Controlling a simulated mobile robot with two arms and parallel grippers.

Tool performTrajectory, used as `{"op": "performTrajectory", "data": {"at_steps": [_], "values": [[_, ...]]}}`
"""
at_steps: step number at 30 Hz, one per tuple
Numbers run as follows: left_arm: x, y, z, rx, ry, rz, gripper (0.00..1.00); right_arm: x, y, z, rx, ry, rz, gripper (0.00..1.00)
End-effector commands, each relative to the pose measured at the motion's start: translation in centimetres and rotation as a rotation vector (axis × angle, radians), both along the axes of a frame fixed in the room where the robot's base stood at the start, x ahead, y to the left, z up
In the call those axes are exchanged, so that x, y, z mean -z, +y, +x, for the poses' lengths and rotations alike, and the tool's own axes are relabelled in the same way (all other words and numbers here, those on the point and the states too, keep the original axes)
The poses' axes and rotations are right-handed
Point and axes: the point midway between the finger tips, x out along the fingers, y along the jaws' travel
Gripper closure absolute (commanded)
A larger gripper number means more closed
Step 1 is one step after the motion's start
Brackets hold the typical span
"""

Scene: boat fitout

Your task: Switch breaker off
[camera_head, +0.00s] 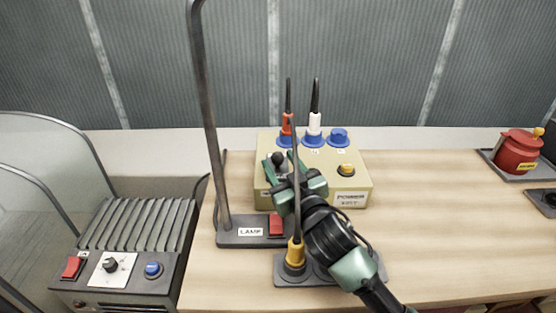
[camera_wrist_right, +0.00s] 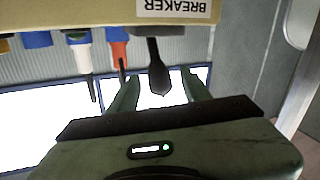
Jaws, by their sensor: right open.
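The beige breaker box (camera_head: 350,170) stands on the wooden bench. Its black breaker lever (camera_head: 278,158) is on the front left part and partly hidden by my gripper. My right gripper (camera_head: 281,168) is open, with a finger on either side of the lever. In the right wrist view the lever (camera_wrist_right: 158,72) hangs between the two green fingers (camera_wrist_right: 162,80), with gaps showing on both sides. A BREAKER label (camera_wrist_right: 178,8) shows upside down on the box there. My left gripper is not in view.
A lamp base (camera_head: 240,235) with a tall post and red switch stands left of my arm. Orange and white plugs (camera_head: 314,124) stand in the box. A red pot (camera_head: 517,150) is far right.

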Motion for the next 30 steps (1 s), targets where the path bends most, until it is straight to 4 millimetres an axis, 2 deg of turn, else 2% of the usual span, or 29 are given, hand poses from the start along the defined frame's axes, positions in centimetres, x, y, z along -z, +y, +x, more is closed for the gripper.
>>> {"op": "performTrajectory", "data": {"at_steps": [6, 12, 26, 30], "values": [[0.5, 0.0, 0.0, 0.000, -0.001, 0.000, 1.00, 0.1, -1.4, -3.6, 0.000, 0.001, 0.000, 0.52], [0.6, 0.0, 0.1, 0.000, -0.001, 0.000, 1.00, -0.1, -2.0, -5.4, 0.000, -0.001, 0.000, 0.52], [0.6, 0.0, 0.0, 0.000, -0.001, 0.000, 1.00, -0.1, -2.1, -5.5, 0.000, -0.001, -0.001, 0.52], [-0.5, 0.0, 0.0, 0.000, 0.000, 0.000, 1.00, -1.2, -2.1, -5.5, 0.000, -0.001, -0.001, 0.52]]}}
